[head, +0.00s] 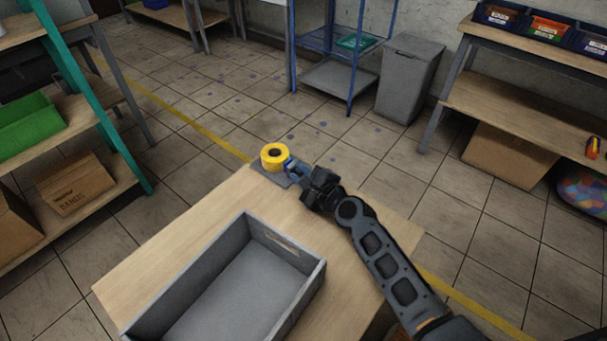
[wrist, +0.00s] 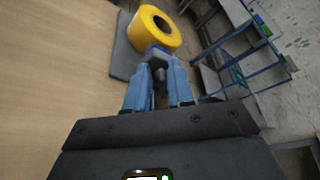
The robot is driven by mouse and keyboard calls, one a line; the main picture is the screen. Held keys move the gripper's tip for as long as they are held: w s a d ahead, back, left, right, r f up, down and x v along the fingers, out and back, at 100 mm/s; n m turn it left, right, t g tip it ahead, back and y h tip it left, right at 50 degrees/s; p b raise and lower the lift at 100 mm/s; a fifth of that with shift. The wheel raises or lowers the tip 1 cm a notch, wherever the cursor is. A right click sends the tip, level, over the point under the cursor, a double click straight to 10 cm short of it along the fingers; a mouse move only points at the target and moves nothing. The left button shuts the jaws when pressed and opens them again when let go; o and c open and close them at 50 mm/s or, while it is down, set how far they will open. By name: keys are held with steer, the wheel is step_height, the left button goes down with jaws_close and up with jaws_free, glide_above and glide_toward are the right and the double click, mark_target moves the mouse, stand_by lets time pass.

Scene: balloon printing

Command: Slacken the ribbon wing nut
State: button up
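A yellow ribbon roll (head: 274,156) sits on a small grey base plate (head: 257,168) at the far corner of the wooden table. It also shows at the top of the wrist view (wrist: 150,30). In the wrist view a small dark part (wrist: 158,75), perhaps the wing nut, lies between my blue fingers, just on the near side of the roll. My gripper (head: 295,170) is right beside the roll, and its fingers stand apart in the wrist view (wrist: 158,82). Whether they touch the dark part is unclear. In the head view the nut is too small to make out.
A grey open crate (head: 293,302) stands on the near part of the table (head: 130,283). A green-framed shelf with boxes is at left. A blue rack (head: 352,60), a grey bin (head: 408,80) and a bench with small bins stand beyond open tiled floor.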

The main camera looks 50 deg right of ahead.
steer(key=shift+o, duration=1.3)
steer(key=shift+s+d, duration=0.1)
steer(key=shift+f, duration=0.1)
steer(key=shift+s, duration=0.1)
steer(key=v, duration=0.7)
steer(key=shift+s, duration=0.25)
